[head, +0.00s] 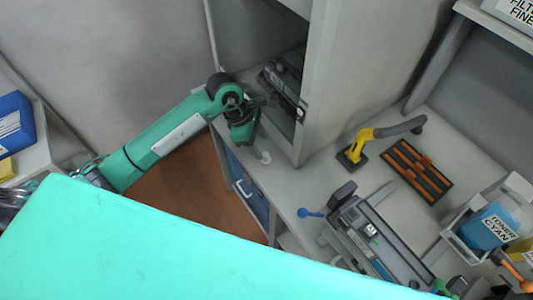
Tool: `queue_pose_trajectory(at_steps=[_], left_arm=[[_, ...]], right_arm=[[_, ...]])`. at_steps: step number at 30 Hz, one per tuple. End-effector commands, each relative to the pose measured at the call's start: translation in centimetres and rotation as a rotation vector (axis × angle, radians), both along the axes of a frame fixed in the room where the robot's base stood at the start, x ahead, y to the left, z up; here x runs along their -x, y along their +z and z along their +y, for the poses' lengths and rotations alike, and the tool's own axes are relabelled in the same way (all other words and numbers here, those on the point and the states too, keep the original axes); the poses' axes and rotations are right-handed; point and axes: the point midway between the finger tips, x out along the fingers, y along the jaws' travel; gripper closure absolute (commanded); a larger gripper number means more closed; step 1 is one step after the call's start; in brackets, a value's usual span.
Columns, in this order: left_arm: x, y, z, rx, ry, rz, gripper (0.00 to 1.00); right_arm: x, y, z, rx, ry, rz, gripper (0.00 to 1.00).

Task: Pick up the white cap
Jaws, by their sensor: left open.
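A small white piece, which looks like the white cap (265,157), lies on the light grey counter near its left edge, left of the cabinet's side panel. My left gripper (270,101) is open, at the end of the green arm that comes in from the left. It is above the cap in the picture, in front of the open cabinet bay, and apart from the cap. Its dark fingers are small and hard to make out against the dark bay. My right gripper is not in view.
A grey cabinet (345,85) stands close right of my left gripper. A blue scoop (310,213), a yellow nozzle with a grey hose (362,142), a black and orange rack (416,171) and a cyan toner bottle (488,228) are further right. The counter (305,185) between is partly clear.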

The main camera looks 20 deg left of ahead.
Motion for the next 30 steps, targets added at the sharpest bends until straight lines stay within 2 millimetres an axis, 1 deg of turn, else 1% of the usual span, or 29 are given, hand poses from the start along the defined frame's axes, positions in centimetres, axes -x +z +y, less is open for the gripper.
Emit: queue_pose_trajectory(at_steps=[3, 6, 11, 13, 16, 19, 24, 26, 30], left_arm=[[0.0, -0.6, -0.3, 0.001, 0.001, 0.001, 0.46], [0.1, -1.2, -0.6, 0.001, 0.001, 0.003, 0.46], [0.2, -3.1, -1.4, 0.003, 0.002, 0.006, 0.46], [0.0, -4.2, -1.8, 0.003, 0.003, 0.004, 0.46], [0.0, -5.1, -2.1, 0.001, 0.001, 0.002, 0.46], [0.0, -5.5, -2.1, 0.000, 0.002, 0.001, 0.46], [-0.1, -5.5, -2.1, 0.000, 0.001, -0.001, 0.46], [-0.1, -5.5, -2.1, 0.000, 0.001, -0.001, 0.58], [-0.1, -5.5, -2.1, 0.000, 0.001, 0.000, 0.86]], right_arm=[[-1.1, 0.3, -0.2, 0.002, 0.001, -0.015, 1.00], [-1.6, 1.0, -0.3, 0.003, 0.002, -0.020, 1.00], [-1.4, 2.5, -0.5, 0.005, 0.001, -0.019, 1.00], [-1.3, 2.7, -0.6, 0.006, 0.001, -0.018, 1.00], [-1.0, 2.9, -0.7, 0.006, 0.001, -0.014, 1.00], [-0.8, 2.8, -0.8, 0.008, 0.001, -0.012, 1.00], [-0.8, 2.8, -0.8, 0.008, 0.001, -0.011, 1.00], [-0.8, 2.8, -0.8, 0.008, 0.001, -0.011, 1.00], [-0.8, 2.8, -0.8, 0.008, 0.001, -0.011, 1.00]])
